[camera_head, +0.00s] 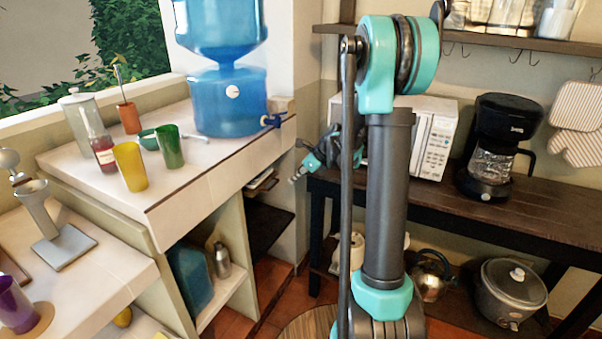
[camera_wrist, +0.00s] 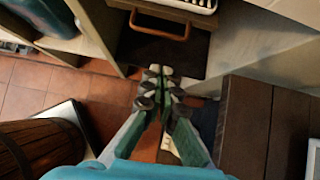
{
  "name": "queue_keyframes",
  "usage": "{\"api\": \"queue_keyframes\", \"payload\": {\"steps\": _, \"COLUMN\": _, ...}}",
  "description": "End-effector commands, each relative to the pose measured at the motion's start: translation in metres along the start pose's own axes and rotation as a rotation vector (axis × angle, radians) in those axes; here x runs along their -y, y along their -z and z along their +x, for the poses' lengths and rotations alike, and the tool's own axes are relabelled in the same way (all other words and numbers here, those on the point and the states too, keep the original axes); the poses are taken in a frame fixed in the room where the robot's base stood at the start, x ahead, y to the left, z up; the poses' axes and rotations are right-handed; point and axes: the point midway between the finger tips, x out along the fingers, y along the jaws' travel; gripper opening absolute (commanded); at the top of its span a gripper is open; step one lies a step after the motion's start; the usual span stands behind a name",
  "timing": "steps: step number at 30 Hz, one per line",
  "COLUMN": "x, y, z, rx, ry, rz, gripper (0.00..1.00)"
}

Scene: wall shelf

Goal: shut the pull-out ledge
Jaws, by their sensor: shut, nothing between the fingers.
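The pull-out ledge appears to be the dark flat board (camera_head: 268,232) that sticks out between the white counter and the wall. It also shows in the wrist view as a dark panel (camera_wrist: 192,58) ahead of my fingertips, below a wooden drawer front with an orange-brown handle (camera_wrist: 160,26). My gripper (camera_head: 297,177) is up and to the right of the board in the head view, partly behind my own arm. In the wrist view my gripper (camera_wrist: 160,72) is shut and empty, its tips over the board's near edge. I cannot tell whether they touch it.
The white counter (camera_head: 200,184) holds a blue water dispenser (camera_head: 228,100) and several cups. The dark wooden table (camera_head: 540,215) with a microwave (camera_head: 432,140) and coffee maker (camera_head: 493,150) stands to the right. A wooden barrel (camera_wrist: 38,148) is at lower left in the wrist view.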

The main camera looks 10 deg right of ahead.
Motion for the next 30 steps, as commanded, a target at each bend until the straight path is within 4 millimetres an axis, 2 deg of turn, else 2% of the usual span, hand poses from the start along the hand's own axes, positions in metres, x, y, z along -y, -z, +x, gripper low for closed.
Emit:
{"api": "queue_keyframes", "payload": {"steps": 1, "x": 0.0, "y": 0.0, "z": 0.011, "rx": 0.0, "ry": -0.001, "rz": -0.002, "gripper": 0.0}}
{"api": "queue_keyframes", "payload": {"steps": 5, "x": 0.0, "y": 0.0, "z": 0.034, "rx": 0.0, "ry": -0.001, "rz": -0.002, "gripper": 0.0}}
{"api": "queue_keyframes", "payload": {"steps": 12, "x": 0.0, "y": -0.02, "z": 0.057, "rx": 0.0, "ry": 0.001, "rz": -0.001, "gripper": 0.0}}
{"api": "queue_keyframes", "payload": {"steps": 30, "x": 0.0, "y": -0.031, "z": 0.068, "rx": 0.0, "ry": 0.0, "rz": -0.001, "gripper": 0.0}}
